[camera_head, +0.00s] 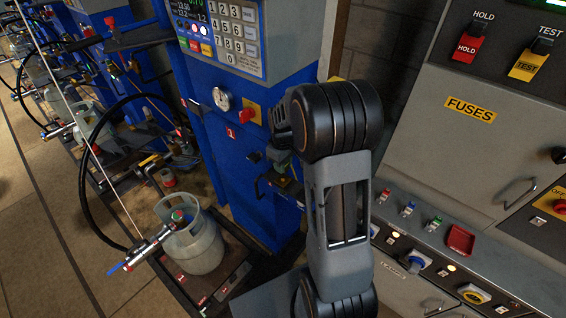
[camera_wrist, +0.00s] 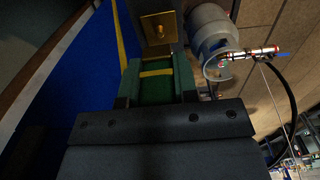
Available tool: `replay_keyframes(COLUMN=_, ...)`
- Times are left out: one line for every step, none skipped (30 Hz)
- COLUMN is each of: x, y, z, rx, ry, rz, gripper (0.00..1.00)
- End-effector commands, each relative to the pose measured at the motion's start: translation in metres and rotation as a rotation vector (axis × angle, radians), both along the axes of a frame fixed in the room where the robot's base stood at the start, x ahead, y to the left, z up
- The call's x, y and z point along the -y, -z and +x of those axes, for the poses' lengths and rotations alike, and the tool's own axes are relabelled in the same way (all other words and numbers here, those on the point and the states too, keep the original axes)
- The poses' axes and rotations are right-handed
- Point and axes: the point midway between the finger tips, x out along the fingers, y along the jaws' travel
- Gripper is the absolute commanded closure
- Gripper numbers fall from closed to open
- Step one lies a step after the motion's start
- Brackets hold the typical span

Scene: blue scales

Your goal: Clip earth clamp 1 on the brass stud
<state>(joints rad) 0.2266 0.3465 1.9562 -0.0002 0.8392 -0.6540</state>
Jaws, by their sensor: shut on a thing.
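My gripper (camera_wrist: 158,92) is shut on a green clamp with a yellow band (camera_wrist: 156,73), which I take for earth clamp 1. The clamp lies between the two fingers in the wrist view. The brass stud (camera_wrist: 159,32) stands on a square brass plate (camera_wrist: 150,49) just beyond the clamp's far end, roughly in line with it. I cannot tell whether the clamp touches the stud or plate.
A grey gas cylinder (camera_head: 194,243) stands on a dark scale platform (camera_head: 238,268) left of my arm, with a filling head (camera_head: 148,247) and black hose. A keypad box (camera_head: 235,35) sits above. A grey cabinet (camera_head: 420,130) with switches is at the right. Open floor lies left.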

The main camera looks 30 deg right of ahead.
Motion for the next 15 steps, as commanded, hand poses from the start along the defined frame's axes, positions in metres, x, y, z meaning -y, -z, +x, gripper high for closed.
replay_keyframes(x=0.000, y=0.006, z=0.000, rx=0.000, ry=0.000, rz=0.000, gripper=1.00)
replay_keyframes(x=0.000, y=0.008, z=0.000, rx=-0.001, ry=-0.001, rz=0.000, gripper=1.00)
replay_keyframes(x=0.000, y=0.012, z=0.000, rx=-0.001, ry=-0.001, rz=0.000, gripper=1.00)
replay_keyframes(x=0.000, y=0.014, z=0.000, rx=-0.001, ry=-0.001, rz=0.000, gripper=1.00)
replay_keyframes(x=0.000, y=0.016, z=0.000, rx=-0.001, ry=-0.001, rz=0.000, gripper=1.00)
replay_keyframes(x=0.000, y=0.020, z=0.000, rx=-0.001, ry=-0.001, rz=0.000, gripper=1.00)
replay_keyframes(x=0.000, y=0.022, z=0.000, rx=-0.001, ry=-0.001, rz=0.000, gripper=1.00)
replay_keyframes(x=0.000, y=0.025, z=0.000, rx=-0.001, ry=-0.001, rz=0.000, gripper=1.00)
replay_keyframes(x=-0.001, y=0.029, z=0.000, rx=0.000, ry=-0.001, rz=0.000, gripper=1.00)
replay_keyframes(x=-0.001, y=0.031, z=0.000, rx=0.000, ry=-0.001, rz=0.000, gripper=1.00)
replay_keyframes(x=-0.001, y=0.034, z=0.000, rx=0.000, ry=-0.001, rz=0.000, gripper=1.00)
replay_keyframes(x=-0.001, y=0.037, z=0.000, rx=0.000, ry=-0.001, rz=0.000, gripper=1.00)
replay_keyframes(x=-0.001, y=0.039, z=0.000, rx=0.000, ry=-0.001, rz=0.000, gripper=1.00)
replay_keyframes(x=-0.001, y=0.041, z=0.000, rx=0.000, ry=-0.001, rz=0.000, gripper=1.00)
replay_keyframes(x=-0.001, y=0.043, z=0.000, rx=0.000, ry=-0.001, rz=0.000, gripper=1.00)
